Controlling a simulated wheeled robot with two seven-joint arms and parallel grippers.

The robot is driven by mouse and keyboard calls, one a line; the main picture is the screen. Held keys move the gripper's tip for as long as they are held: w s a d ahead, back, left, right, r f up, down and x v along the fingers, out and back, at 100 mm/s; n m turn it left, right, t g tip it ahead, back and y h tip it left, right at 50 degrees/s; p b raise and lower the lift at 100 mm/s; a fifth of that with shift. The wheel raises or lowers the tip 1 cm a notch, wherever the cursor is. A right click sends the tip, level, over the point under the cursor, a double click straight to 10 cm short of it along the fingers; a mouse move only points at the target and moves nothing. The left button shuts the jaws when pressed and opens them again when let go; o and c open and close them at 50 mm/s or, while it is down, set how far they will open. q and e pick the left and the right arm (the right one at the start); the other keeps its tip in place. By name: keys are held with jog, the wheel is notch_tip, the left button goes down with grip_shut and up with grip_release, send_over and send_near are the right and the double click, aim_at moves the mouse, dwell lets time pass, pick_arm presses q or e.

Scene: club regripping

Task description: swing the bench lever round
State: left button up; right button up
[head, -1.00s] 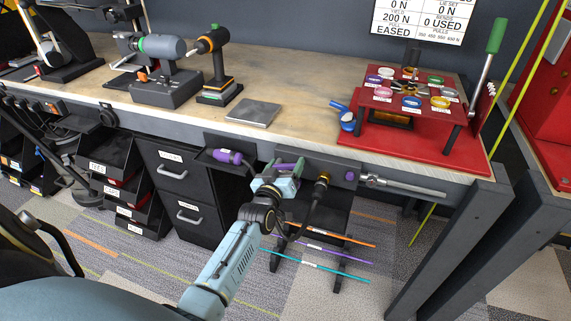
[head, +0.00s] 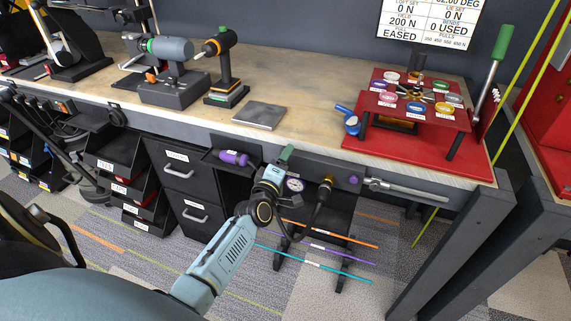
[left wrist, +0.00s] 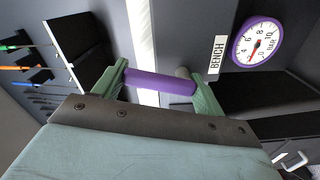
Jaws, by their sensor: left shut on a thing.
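The bench lever (left wrist: 160,87) is a purple bar in the left wrist view. It lies between the two green fingers of my left gripper (left wrist: 158,88), which is shut on it. In the head view my left gripper (head: 281,160) is at the front edge of the bench, and its wrist and fingers hide the lever. A round gauge (left wrist: 257,43) with a purple rim is beside the lever, with a white BENCH label (left wrist: 217,58) between them. The gauge also shows in the head view (head: 294,184). My right gripper is not in view.
A purple-handled tool (head: 233,158) lies in a small tray left of the gripper. A hose with a brass fitting (head: 325,187) hangs close on the right. A steel bar (head: 405,191) sticks out under the bench edge. Black drawers (head: 187,190) stand below left.

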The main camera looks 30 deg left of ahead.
pick_arm(q)
jog(key=shift+s+a+n, duration=0.1)
jog(key=shift+a+n, duration=0.1)
jog(key=shift+n, duration=0.6)
jog(key=shift+a+n, duration=0.2)
jog(key=shift+n, duration=0.6)
jog(key=o, duration=1)
jog(key=shift+s, duration=0.15)
jog(key=p+v, duration=0.1)
jog(key=v, duration=1.2)
jog(key=shift+s, duration=0.1)
